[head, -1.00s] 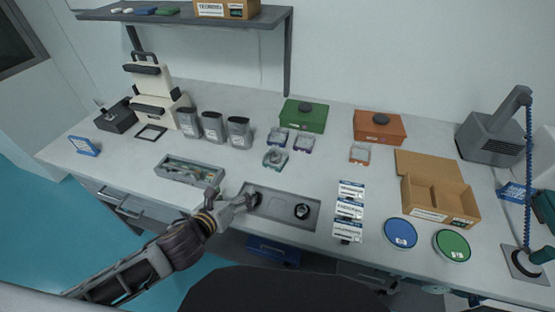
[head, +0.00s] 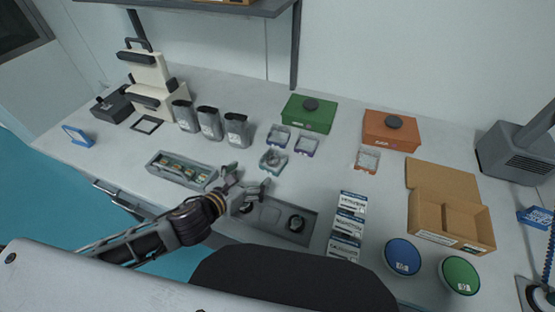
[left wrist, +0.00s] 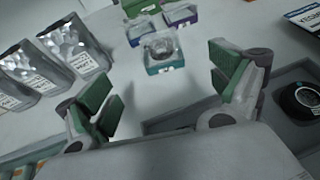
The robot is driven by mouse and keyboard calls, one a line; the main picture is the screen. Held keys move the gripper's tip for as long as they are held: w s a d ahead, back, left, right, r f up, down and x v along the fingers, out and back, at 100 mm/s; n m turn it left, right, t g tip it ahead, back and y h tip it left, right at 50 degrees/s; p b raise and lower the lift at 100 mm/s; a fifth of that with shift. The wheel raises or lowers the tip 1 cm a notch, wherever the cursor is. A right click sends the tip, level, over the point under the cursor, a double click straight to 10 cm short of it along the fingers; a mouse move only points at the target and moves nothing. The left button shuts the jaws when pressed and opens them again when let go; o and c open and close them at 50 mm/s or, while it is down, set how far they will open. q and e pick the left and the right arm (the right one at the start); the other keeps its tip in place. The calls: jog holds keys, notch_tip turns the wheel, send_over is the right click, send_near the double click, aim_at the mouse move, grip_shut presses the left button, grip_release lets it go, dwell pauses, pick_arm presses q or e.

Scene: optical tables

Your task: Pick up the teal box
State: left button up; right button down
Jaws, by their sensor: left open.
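My right gripper is out of view.
A grey tray (head: 270,216) with round dark items lies below the gripper. Grey pouches (head: 209,123) and a parts tray (head: 184,169) are to the left.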

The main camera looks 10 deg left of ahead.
aim_at(271, 161)
pick_arm(q)
jog(key=shift+w+d, duration=0.15)
jog(key=shift+w, duration=0.2)
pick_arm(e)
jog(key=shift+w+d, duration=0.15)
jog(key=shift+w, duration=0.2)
pick_arm(q)
jog(key=shift+s, duration=0.1)
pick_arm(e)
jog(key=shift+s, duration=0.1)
pick_arm(q)
jog(key=shift+x, duration=4.25)
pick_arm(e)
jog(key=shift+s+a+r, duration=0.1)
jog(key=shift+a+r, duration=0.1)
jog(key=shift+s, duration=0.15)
